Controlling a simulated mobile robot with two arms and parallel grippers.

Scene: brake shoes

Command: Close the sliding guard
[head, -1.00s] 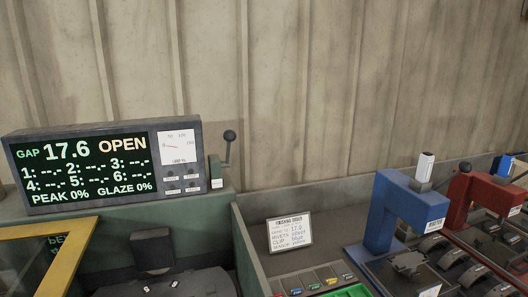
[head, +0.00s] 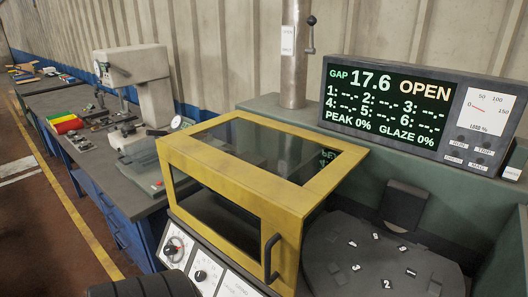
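The sliding guard (head: 327,176) is a yellow-framed box with dark see-through panels, in the middle of the head view. A black handle (head: 270,258) stands upright on its front right side. The guard sits to the left of a dark round plate (head: 370,262) with small numbered tags, which lies uncovered. The display (head: 420,106) behind reads GAP 17.6 and OPEN. Neither of my grippers shows in the view. A dark ribbed rounded part at the bottom left edge is cut off, and I cannot tell what it is.
A control panel with knobs (head: 200,276) runs along the front below the guard. A blue workbench (head: 118,206) with a grey drill-press-like machine (head: 152,88) stands at the left. A grey post with a lever (head: 293,60) rises behind the guard. Floor is open at far left.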

